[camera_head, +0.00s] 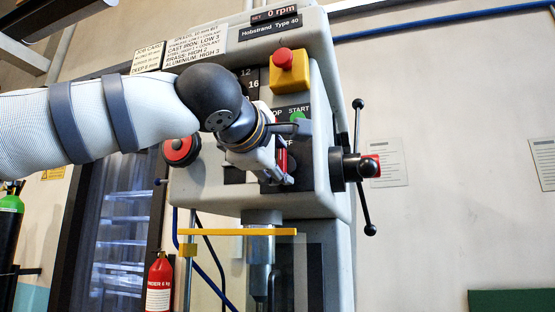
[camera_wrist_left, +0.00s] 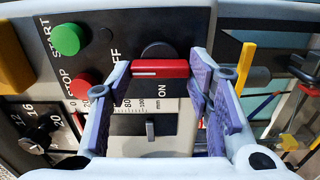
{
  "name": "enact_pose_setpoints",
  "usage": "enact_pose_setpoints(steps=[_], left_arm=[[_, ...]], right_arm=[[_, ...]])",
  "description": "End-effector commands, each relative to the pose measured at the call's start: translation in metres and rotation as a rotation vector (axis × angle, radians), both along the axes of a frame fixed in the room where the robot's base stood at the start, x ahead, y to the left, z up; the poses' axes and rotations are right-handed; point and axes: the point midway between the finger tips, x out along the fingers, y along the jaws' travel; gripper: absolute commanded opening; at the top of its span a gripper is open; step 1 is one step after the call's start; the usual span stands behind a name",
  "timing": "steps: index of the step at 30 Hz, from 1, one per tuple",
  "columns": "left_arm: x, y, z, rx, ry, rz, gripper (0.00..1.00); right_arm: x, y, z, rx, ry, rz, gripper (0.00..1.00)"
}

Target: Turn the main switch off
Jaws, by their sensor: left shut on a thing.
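The main switch is a red bar handle (camera_head: 282,162) on the front panel of the drill press, below the START button. In the left wrist view the red handle (camera_wrist_left: 160,69) has a white line and sits on a dark round base, with OFF and ON labels beside it. It stands upright in the head view. My left gripper (camera_head: 286,168) is at the panel, shut on the handle. In the left wrist view its two purple-padded fingers (camera_wrist_left: 163,78) are at the two ends of the handle. My arm and gripper hide part of the panel in the head view.
A green START button (camera_wrist_left: 66,39) and red STOP button (camera_wrist_left: 83,85) are close by. A red emergency button on a yellow box (camera_head: 289,70) is above. A lever hub (camera_head: 345,168) stands at the right, a yellow guard (camera_head: 237,232) below. The display reads 0 rpm.

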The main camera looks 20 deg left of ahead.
Motion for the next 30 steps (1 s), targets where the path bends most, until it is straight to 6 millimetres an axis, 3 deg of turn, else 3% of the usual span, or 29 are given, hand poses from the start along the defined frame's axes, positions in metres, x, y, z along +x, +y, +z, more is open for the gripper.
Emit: enact_pose_setpoints(steps=[9, 10, 12, 23, 30], left_arm=[[0.000, 0.000, 0.001, 0.004, -0.002, 0.001, 0.19], [0.000, 0.000, 0.001, 0.004, -0.002, 0.001, 0.51], [0.000, 0.000, 0.001, 0.003, -0.002, 0.001, 0.67], [-0.006, 0.000, 0.001, 0.003, -0.002, -0.001, 0.67], [-0.065, 0.002, 0.001, 0.000, -0.003, -0.003, 0.67]], right_arm=[[0.000, 0.000, 0.000, 0.000, 0.000, 0.000, 0.40], [0.000, 0.000, 0.000, 0.000, -0.001, 0.000, 0.40], [0.000, 0.000, 0.000, 0.000, -0.001, 0.000, 0.40], [0.000, 0.000, 0.000, 0.000, 0.000, 0.000, 0.40], [0.000, 0.000, 0.000, 0.000, -0.001, 0.000, 0.40]])
